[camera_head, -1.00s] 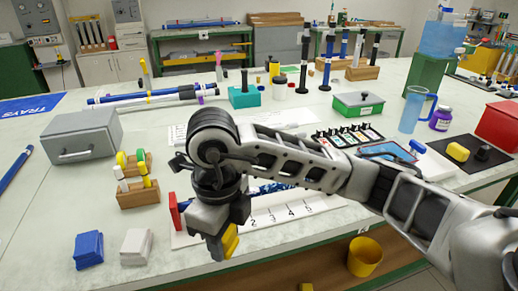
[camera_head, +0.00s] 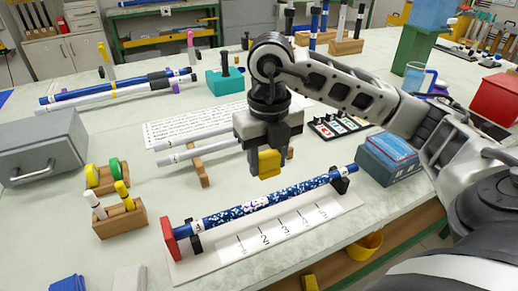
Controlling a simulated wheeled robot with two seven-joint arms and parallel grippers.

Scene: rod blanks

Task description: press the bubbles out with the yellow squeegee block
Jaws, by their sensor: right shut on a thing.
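My right gripper (camera_head: 268,152) points down near the middle of the head view, shut on the yellow squeegee block (camera_head: 266,164). The block hangs just behind the rod's middle in the picture and looks apart from it. The rod (camera_head: 300,190) is blue with a white-speckled wrap and lies across black supports, with a red end stop (camera_head: 169,241) at its left. Paler patches show near the rod's middle; I cannot tell whether they are bubbles. A white numbered strip (camera_head: 290,232) lies in front of the rod. My left gripper is out of view.
Wooden holders (camera_head: 122,221) with coloured pegs stand left of the red stop. A grey drawer box (camera_head: 42,150) is at far left. White rods (camera_head: 190,154) lie behind on a wooden rest. A blue-grey box (camera_head: 392,157) stands right of the rod.

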